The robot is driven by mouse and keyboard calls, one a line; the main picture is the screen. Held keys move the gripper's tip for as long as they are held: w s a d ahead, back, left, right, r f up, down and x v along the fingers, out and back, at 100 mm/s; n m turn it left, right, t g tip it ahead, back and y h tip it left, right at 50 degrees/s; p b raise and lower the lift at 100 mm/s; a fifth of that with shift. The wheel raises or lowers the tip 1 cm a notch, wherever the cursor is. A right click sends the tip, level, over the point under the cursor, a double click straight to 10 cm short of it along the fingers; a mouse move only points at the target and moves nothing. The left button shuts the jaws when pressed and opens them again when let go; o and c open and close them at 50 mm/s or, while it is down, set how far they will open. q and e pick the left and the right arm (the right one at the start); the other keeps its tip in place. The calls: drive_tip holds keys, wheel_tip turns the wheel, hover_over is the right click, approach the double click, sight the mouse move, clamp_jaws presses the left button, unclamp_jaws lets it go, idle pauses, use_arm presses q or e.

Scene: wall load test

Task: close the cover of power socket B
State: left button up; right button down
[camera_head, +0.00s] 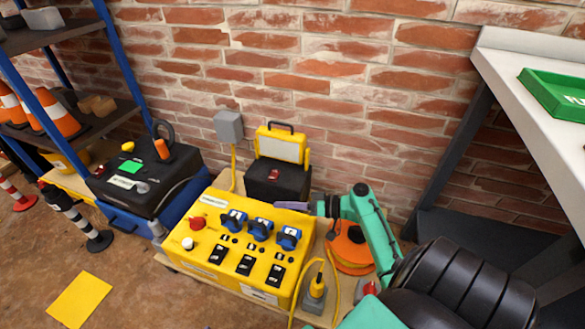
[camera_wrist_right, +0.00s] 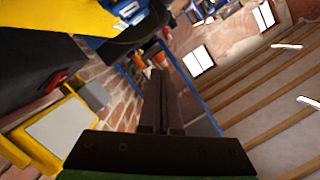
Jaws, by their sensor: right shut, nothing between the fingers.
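A yellow power box (camera_head: 213,232) stands low by the brick wall. Three blue sockets sit in a slanted row on its top: a left one (camera_head: 234,219), a middle one (camera_head: 260,229) and a right one (camera_head: 289,238). Their letters are too small to read, and I cannot tell how far each cover is open. My right gripper (camera_head: 278,205) reaches in from the right, shut and empty, over the box's back edge, behind the sockets. Its fingers (camera_wrist_right: 158,90) also show in the right wrist view, with a blue socket part (camera_wrist_right: 128,10) above them. My left gripper is out of view.
Behind the box stand a black case (camera_head: 275,183) and a yellow work lamp (camera_head: 281,146). An orange cable reel (camera_head: 350,250) and a grey-yellow plug (camera_head: 316,290) lie on its right. A black toolbox (camera_head: 135,180) is on its left. A white bench (camera_head: 530,75) is at far right.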

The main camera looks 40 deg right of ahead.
sight(265, 222)
drive_tip(key=w+a+f, duration=0.1)
drive_tip(key=a+f+b, duration=0.1)
drive_tip(key=a, duration=0.1)
drive_tip(key=w+a+f, duration=0.1)
drive_tip(key=shift+w+a, duration=0.15)
drive_tip(key=shift+w, duration=0.2)
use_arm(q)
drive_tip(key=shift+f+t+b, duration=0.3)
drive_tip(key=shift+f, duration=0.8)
use_arm(e)
drive_tip(key=shift+s+a+f, duration=0.25)
drive_tip(key=shift+a+f, duration=0.15)
drive_tip(key=shift+s+a+f+n+b, duration=0.3)
drive_tip(key=shift+a+f+b, duration=0.1)
drive_tip(key=shift+f+b, duration=0.15)
drive_tip(key=shift+a+f+n+h, duration=0.2)
drive_tip(key=shift+n+h, duration=0.1)
drive_tip(key=shift+n, duration=0.1)
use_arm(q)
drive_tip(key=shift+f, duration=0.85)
use_arm(e)
drive_tip(key=shift+s, duration=0.15)
